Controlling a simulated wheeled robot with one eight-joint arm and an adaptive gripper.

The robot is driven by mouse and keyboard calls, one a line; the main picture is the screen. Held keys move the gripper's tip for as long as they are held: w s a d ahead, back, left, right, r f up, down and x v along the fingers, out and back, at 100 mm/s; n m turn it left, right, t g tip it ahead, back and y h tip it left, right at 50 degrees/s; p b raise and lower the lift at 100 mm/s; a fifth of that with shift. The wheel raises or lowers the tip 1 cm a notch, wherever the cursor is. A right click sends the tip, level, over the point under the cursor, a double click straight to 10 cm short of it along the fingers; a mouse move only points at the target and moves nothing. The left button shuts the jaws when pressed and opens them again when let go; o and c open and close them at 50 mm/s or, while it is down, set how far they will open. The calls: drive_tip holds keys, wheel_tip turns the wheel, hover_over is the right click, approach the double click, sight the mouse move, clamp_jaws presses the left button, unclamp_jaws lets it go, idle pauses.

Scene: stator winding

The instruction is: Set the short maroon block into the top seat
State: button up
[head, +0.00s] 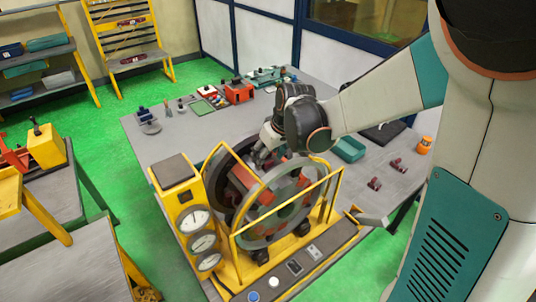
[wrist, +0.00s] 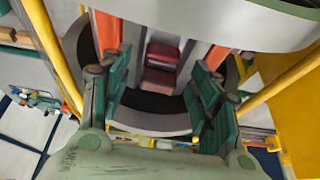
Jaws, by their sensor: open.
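A short maroon block (wrist: 161,70) sits between two pale upright walls in a seat of the stator (wrist: 140,122), in the wrist view. My gripper (wrist: 156,92) is open, its two green fingers standing apart on either side of the block with gaps visible. In the head view my gripper (head: 262,157) is at the top of the big grey ring-shaped stator (head: 248,229) inside a yellow frame. There the top seat and the block are hidden behind my gripper and the ring.
Maroon pieces (head: 375,183) lie on the grey table (head: 345,205) right of the frame. A teal tray (head: 349,149) and an orange can (head: 424,145) are behind them. Yellow frame bars (head: 335,190) and a gauge box (head: 185,205) stand close to the stator.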

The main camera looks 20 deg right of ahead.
drive_tip(key=v, duration=1.2)
drive_tip(key=shift+s, duration=0.15)
drive_tip(key=s+a+m+t+h, duration=0.2)
drive_tip(key=s+m+t, duration=0.15)
drive_tip(key=s, duration=1.45)
wheel_tip(320, 180, down, 26)
drive_tip(key=b, duration=2.5)
drive_tip(key=shift+r, duration=0.15)
drive_tip(key=shift+w+d+g, duration=0.1)
drive_tip(key=shift+d+g, duration=0.05)
drive_tip(key=shift+g, duration=0.1)
